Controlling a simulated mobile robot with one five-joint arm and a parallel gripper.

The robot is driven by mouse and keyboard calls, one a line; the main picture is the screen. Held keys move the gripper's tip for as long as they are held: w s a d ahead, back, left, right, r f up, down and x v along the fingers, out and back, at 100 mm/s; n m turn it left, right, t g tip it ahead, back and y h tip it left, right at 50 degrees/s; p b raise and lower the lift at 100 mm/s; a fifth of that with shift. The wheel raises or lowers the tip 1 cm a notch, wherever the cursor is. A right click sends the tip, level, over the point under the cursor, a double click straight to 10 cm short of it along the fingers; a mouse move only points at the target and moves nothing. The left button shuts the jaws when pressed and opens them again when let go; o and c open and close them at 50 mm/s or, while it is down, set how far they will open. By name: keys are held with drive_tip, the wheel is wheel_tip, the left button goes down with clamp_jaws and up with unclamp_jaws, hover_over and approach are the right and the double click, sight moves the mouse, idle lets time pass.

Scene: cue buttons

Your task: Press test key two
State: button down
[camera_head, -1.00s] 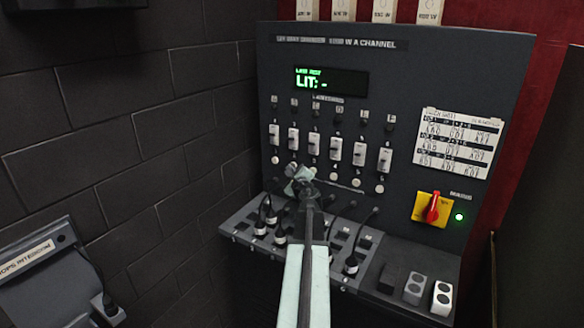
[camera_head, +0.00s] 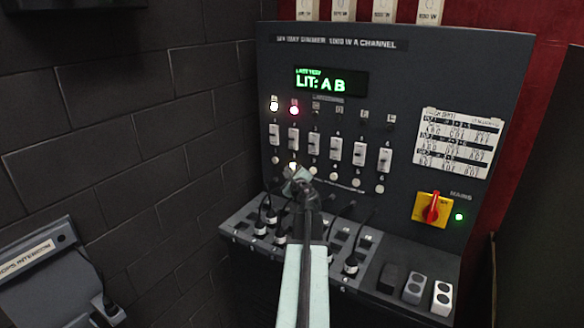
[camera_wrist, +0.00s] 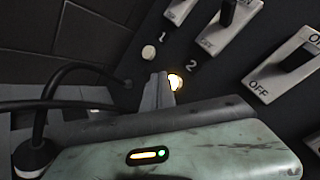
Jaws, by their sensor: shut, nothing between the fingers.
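Test key two (camera_wrist: 175,82) is a small round button under the number 2 switch, and it glows yellow-white. It also shows lit in the head view (camera_head: 293,166). My gripper (camera_wrist: 158,92) is shut and empty, with its tip at the lower left edge of that key; whether it touches the key is hard to tell. In the head view my gripper (camera_head: 297,180) covers the area just below the key. The display (camera_head: 331,81) reads "LIT: A B". The first lamp (camera_head: 274,105) glows white and the second lamp (camera_head: 294,110) glows red-pink.
The unlit key one (camera_wrist: 148,52) sits left of key two. A row of white switches (camera_head: 336,149) runs above the keys. Plugs with black cables (camera_head: 260,228) stand on the shelf below. A red rotary mains switch (camera_head: 432,208) is at the right.

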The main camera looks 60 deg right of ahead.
drive_tip(key=a, duration=0.6)
idle(0.4)
